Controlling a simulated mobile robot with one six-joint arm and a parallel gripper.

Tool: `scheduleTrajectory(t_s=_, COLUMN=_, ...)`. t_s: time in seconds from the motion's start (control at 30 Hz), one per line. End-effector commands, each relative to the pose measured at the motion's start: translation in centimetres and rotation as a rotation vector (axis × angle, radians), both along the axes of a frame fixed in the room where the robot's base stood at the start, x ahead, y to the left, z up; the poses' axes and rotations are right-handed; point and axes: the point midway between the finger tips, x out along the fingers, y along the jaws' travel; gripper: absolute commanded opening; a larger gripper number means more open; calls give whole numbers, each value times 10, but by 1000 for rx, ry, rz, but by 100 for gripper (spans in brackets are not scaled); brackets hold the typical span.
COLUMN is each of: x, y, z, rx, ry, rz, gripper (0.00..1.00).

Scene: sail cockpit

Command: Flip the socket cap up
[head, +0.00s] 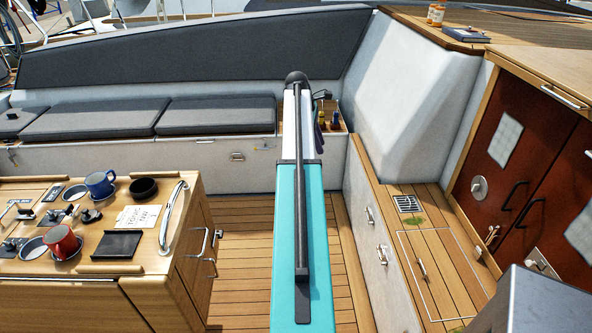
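I cannot tell for sure which thing is the socket cap. A round pale grey fitting (479,188) sits on the dark red panel at the right, and it may be the socket or its cap. A pale plate with small dark marks (541,262) is lower on the same side, partly cut off by a grey block in front. Both are too small to show whether a cap is up or down. My teal and white arm stretches away up the middle of the view. My gripper does not show; the far end of the arm hides what lies behind it.
A wooden console (180,262) with mugs, bowls and a curved grab rail stands at the left. Grey cushions (95,117) line the far bench. A teak bench (420,268) with a drain grate runs along the right. The slatted floor (240,240) between is clear.

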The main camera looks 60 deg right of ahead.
Motion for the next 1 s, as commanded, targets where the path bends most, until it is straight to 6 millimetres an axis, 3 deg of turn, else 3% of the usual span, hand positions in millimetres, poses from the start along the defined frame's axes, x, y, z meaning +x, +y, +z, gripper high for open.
scheduleTrajectory(t_s=0.03, x=-9, y=-16, z=21, rx=4, ry=18, rz=32, gripper=31)
scheduleTrajectory(t_s=0.1, x=-20, y=-28, z=42, rx=18, ry=44, rz=80, gripper=31)
scheduleTrajectory(t_s=0.3, x=-43, y=-47, z=79, rx=45, ry=92, rz=167, gripper=31)
scheduleTrajectory(t_s=1.0, x=-51, y=-51, z=85, rx=52, ry=103, rz=182, gripper=31)
